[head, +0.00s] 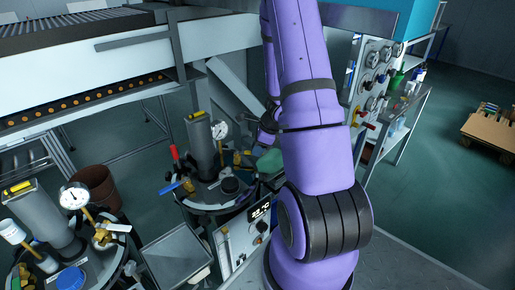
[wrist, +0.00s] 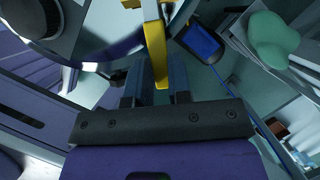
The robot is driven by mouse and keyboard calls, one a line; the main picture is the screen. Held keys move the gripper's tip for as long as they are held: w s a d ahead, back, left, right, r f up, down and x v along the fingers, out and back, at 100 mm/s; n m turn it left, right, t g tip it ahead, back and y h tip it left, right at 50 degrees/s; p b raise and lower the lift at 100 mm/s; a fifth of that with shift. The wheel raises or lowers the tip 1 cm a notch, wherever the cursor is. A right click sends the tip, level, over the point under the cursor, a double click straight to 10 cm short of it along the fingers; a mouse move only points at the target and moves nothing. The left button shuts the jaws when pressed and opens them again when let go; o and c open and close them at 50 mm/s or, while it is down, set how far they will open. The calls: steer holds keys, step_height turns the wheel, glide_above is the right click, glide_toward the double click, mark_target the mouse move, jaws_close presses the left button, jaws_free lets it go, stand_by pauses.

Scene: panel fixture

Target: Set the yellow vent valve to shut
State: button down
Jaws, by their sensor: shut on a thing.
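In the wrist view, the yellow valve handle (wrist: 155,48) is a flat bar running down from the top centre, and its lower end lies between my fingers. My gripper (wrist: 157,88) is shut on this yellow handle. The handle's upper end joins another yellow part near the top edge. In the head view, my purple arm covers much of the middle. The grip on the handle cannot be made out there, and the valve's exact angle is unclear.
A red lever (head: 175,153) and a blue lever (head: 171,187) stick out near a grey cylinder (head: 202,145) with a gauge (head: 219,130).

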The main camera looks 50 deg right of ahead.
steer(key=shift+a, duration=0.1)
stand_by(0.5)
steer(key=c, duration=1)
jaws_free()
steer(key=shift+s, duration=0.1)
steer(key=shift+c, duration=0.2)
steer(key=shift+r, duration=0.1)
steer(key=v, duration=1)
steer(key=shift+s+r, duration=0.2)
steer(key=shift+r, duration=0.1)
steer(key=a+r+n, duration=1.4)
steer(key=a+r, duration=0.3)
steer(key=a, duration=0.1)
steer(key=s+a+r+n+t+h, duration=0.1)
steer(key=s+a+r+n+h, duration=0.1)
steer(key=s+a+r+n, duration=0.7)
steer(key=s+a+n, duration=0.1)
steer(key=s+n, duration=0.2)
steer(key=n, duration=0.2)
steer(key=shift+s+r+t+h, duration=0.25)
steer(key=shift+s+t+h, duration=0.15)
